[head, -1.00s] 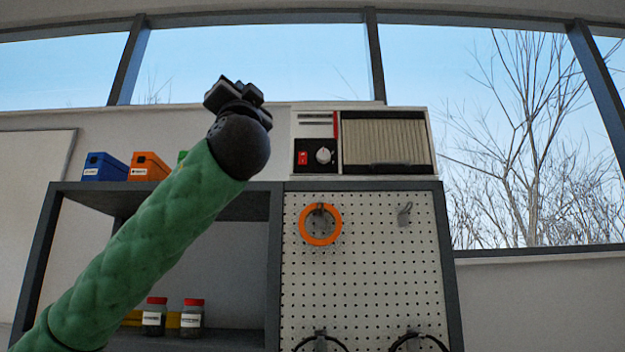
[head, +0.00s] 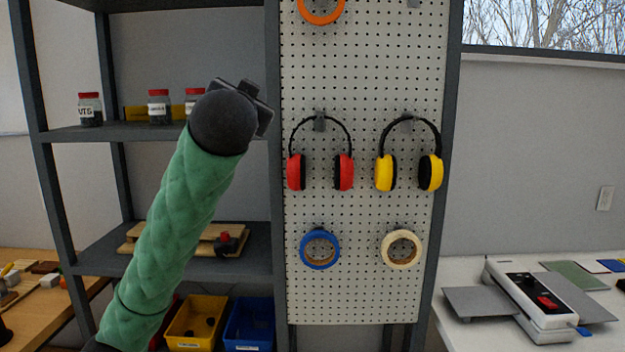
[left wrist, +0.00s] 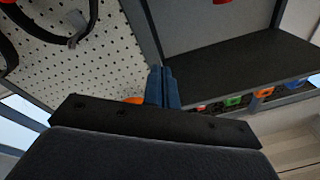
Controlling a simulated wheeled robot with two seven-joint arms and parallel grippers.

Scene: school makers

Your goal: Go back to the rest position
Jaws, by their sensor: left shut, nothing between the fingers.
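My left gripper (head: 245,93) shows at the end of my green-sleeved arm in the head view, in front of the shelf unit. It is raised, and the dark round wrist hides part of it. In the left wrist view its two blue fingers (left wrist: 162,88) are together, with nothing between them. My right gripper is in neither view.
A pegboard (head: 365,290) holds red earmuffs (head: 297,172), yellow earmuffs (head: 386,174) and tape rolls. The shelf unit (head: 190,262) holds jars, a wooden board and bins. A laminator-like machine (head: 535,300) stands on the right table. A wooden table is at left.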

